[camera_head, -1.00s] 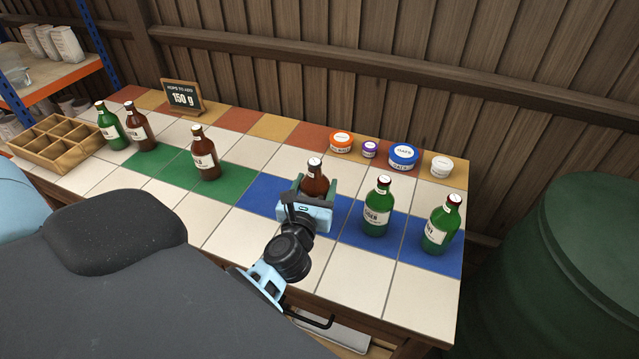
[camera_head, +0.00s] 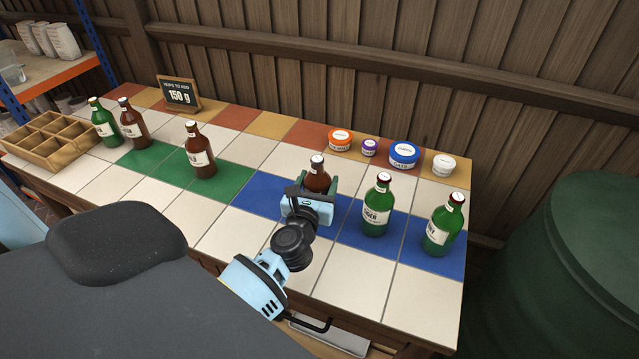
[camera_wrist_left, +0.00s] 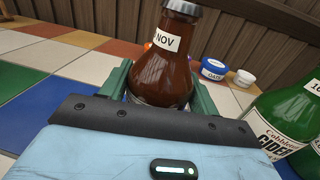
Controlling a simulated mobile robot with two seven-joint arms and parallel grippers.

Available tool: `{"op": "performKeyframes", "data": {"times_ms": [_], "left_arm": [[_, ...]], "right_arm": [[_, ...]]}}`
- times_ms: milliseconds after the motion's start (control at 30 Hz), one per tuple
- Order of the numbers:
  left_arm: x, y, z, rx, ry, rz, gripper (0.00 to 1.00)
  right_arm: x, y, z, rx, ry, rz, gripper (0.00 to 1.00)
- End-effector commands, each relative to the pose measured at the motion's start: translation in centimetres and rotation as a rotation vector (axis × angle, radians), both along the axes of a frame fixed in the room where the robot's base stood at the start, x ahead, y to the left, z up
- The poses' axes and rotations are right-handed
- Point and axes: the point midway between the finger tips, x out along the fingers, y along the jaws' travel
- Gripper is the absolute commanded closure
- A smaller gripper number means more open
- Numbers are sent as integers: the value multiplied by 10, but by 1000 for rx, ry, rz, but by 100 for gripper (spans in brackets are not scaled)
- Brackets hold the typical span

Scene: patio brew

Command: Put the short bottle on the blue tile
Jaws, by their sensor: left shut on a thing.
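A short brown bottle (camera_head: 317,176) stands upright at the row of blue tiles (camera_head: 262,194). My left gripper (camera_head: 318,189) is shut around its body, and the gripper hides the bottle's base, so I cannot tell whether it touches the tile. In the left wrist view the brown bottle (camera_wrist_left: 164,70), with a label on its neck, sits between the two green fingers. Green bottles stand to the right, one on the blue tiles (camera_head: 377,207) and one further right (camera_head: 442,226). My right gripper is not seen.
Brown bottles (camera_head: 200,152) (camera_head: 133,127) and a green bottle (camera_head: 104,124) stand to the left beside a wooden crate (camera_head: 50,150). Orange (camera_head: 340,140), purple (camera_head: 369,148), blue (camera_head: 404,155) and white tubs (camera_head: 444,166) line the back. White front tiles are clear.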

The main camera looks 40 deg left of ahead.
Motion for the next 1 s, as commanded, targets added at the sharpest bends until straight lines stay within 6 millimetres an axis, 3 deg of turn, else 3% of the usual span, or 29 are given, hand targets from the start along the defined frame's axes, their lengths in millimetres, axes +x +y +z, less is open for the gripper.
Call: {"op": "performKeyframes", "data": {"times_ms": [267,300,467,800,1000], "left_arm": [[1,0,1,1,-5,-1,80],[0,0,-1,1,-2,-1,36],[0,0,0,1,-3,0,17],[1,0,5,1,-4,0,17],[-24,-9,2,0,0,0,17]], "right_arm": [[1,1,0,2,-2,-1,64],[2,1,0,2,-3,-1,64],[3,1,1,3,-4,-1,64],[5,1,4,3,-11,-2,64],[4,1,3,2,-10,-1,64]]}}
